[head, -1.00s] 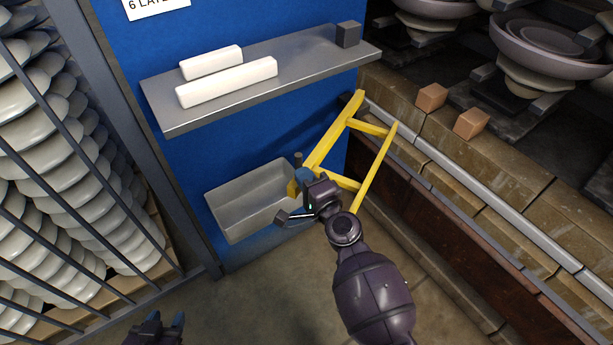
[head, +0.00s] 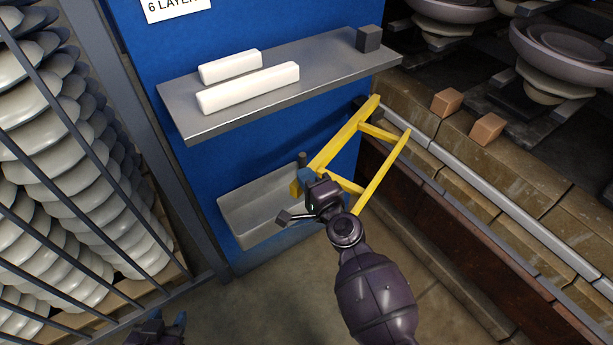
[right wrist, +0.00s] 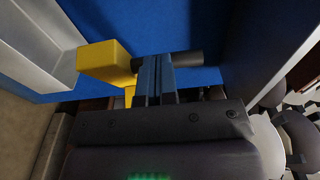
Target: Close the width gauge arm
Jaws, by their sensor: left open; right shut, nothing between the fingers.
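The yellow width gauge arm (head: 338,143) is a ladder-like frame at the blue panel, reaching from beside the grey bin up and right towards the brick ledge. My right gripper (head: 308,181) is shut at its near-left end, with nothing between the fingers. In the right wrist view the shut blue fingers (right wrist: 156,80) are beside the yellow end block (right wrist: 108,62) and a dark round peg (right wrist: 186,65); I cannot tell whether they touch. My left gripper (head: 168,325) is open and empty at the bottom left, partly cut off by the picture edge.
A grey shelf (head: 330,62) with two white bars and a dark cube is above the arm. A grey bin (head: 240,212) hangs on the blue panel. Barred racks of white insulators (head: 75,165) stand left. A brick ledge (head: 480,195) runs along the right.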

